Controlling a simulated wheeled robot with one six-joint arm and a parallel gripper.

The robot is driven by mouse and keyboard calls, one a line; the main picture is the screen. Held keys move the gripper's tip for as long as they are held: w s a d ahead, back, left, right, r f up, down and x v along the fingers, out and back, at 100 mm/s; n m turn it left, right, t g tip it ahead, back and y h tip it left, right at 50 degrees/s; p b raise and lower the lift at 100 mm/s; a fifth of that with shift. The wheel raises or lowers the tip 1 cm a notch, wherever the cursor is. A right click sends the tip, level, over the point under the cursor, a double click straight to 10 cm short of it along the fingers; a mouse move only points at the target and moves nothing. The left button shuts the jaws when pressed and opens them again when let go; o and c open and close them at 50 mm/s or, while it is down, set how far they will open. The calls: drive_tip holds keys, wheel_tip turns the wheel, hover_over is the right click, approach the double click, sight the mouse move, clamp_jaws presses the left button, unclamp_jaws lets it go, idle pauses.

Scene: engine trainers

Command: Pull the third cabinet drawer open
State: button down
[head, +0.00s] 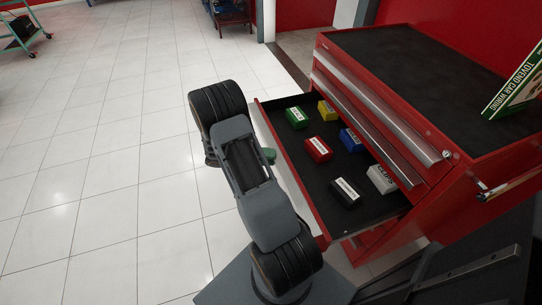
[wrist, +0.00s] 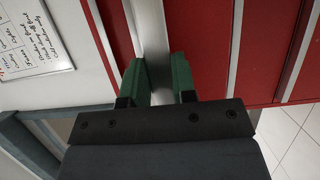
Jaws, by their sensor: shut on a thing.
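The red cabinet (head: 470,178) stands at the right in the head view. Its open drawer (head: 285,165) sticks far out to the left, below two closed drawers with silver handle strips, so it looks like the third from the top. My gripper (head: 268,156) is at the middle of this drawer's front edge, mostly hidden by my arm. In the wrist view the green fingers of my gripper (wrist: 160,80) stand on either side of a silver handle strip (wrist: 150,35) on a red front and are shut on it. Their contact points are partly hidden.
Several small labelled boxes lie in the drawer, among them a green (head: 296,118), a red (head: 318,149) and a black one (head: 345,192). A green-and-white sign (head: 518,80) stands on the cabinet top. The tiled floor (head: 100,150) to the left is clear.

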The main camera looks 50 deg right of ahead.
drive_tip(key=shift+s+f, duration=0.1)
drive_tip(key=shift+f, duration=0.2)
drive_tip(key=c, duration=1)
unclamp_jaws()
drive_tip(key=shift+r, duration=0.1)
drive_tip(key=v, duration=1.4)
drive_tip(key=shift+d, duration=0.15)
